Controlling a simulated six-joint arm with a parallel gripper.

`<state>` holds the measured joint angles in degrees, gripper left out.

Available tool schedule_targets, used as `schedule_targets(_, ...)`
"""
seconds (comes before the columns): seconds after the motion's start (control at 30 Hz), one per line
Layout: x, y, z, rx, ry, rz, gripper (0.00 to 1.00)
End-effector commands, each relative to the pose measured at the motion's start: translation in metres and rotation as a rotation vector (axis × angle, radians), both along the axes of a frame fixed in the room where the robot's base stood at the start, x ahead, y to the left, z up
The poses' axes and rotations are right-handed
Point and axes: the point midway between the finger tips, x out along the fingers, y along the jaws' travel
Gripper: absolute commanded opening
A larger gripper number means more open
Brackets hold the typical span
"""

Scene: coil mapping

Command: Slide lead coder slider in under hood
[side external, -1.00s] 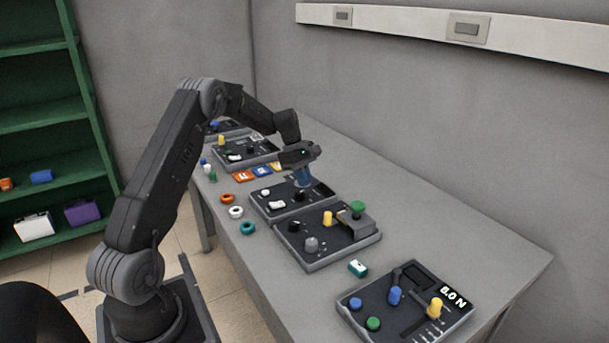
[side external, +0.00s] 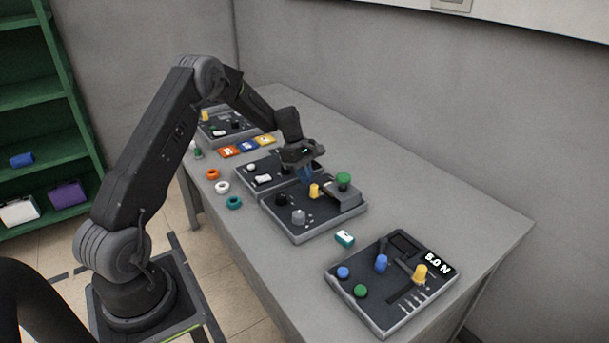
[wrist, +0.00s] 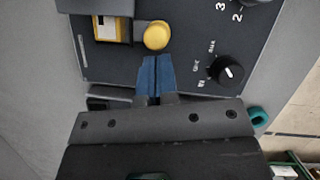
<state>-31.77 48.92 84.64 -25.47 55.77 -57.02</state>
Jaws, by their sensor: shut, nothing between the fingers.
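The coder panel (side external: 320,222) is a dark board with a grey rim. On it, a yellow knob (side external: 315,190), probably the slider's, stands beside a grey hood (side external: 346,198) with a green knob on top. In the wrist view the yellow knob (wrist: 157,35) is right of the dark hood (wrist: 112,6), and a yellow-and-white plate (wrist: 112,30) shows at the hood's edge. My gripper (side external: 307,181) is shut and empty, pointing down. Its blue fingertips (wrist: 155,58) are just beside the yellow knob; I cannot tell whether they touch it.
A black rotary dial (wrist: 230,72) and a grey knob (side external: 298,216) are on the same panel. Another panel (side external: 262,178) adjoins behind. Coloured rings (side external: 222,187) lie along the left table edge.

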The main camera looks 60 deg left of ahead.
Motion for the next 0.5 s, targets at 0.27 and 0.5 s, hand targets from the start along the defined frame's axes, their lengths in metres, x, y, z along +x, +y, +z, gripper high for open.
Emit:
schedule_targets(0.27, 0.0, -0.04, 0.0, -0.001, 0.002, -0.003, 0.0)
schedule_targets(0.5, -0.001, -0.048, 0.0, 0.0, 0.002, -0.001, 0.0)
